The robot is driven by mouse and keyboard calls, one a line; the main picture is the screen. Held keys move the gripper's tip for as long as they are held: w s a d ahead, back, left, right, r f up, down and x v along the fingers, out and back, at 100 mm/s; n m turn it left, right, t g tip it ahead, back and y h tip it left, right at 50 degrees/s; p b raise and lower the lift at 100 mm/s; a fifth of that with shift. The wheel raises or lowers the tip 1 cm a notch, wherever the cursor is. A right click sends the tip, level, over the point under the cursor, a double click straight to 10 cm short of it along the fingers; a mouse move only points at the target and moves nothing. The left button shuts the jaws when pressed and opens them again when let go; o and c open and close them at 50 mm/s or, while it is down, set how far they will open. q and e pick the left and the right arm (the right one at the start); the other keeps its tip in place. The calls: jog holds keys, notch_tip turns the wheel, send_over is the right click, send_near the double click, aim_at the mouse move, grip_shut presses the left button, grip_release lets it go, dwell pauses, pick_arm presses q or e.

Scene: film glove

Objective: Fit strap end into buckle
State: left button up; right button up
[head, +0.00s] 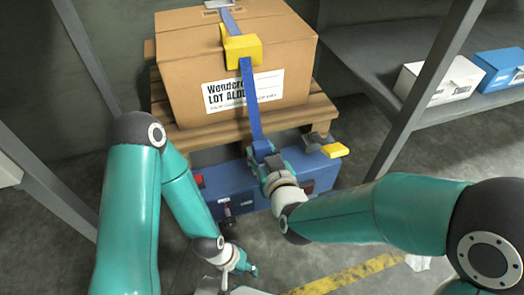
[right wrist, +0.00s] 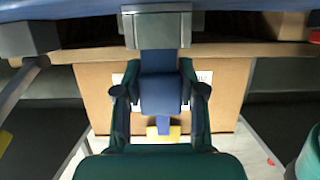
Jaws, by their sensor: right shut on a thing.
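A blue strap (head: 254,110) runs down the front of a cardboard box (head: 180,55) from a yellow corner piece (head: 242,48). My right gripper (head: 266,158) is shut on the strap end, low in front of the pallet. In the right wrist view its two fingers (right wrist: 160,95) hold the thick blue strap end (right wrist: 160,92) from both sides. A flatter part extends up to a grey block (right wrist: 158,28), which looks like the buckle. I cannot tell whether it is inside or just in front. My left gripper (head: 238,264) is low, near the floor, away from the strap; its fingers are unclear.
The box stands on a wooden pallet (head: 200,135). A blue toolbox-like case (head: 228,190) is in front of it. A grey block with a yellow handle (head: 335,151) sits right of my right gripper. Shelving with cartons (head: 438,80) stands at right; a metal post (head: 435,75) rises there.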

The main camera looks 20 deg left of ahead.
jog(key=shift+f, duration=0.65)
jog(key=o, duration=1.2)
jog(key=shift+s, duration=0.1)
jog(key=v, duration=0.7)
jog(key=shift+s+d, duration=0.1)
jog(key=shift+d, duration=0.1)
jog(key=shift+a, duration=0.1)
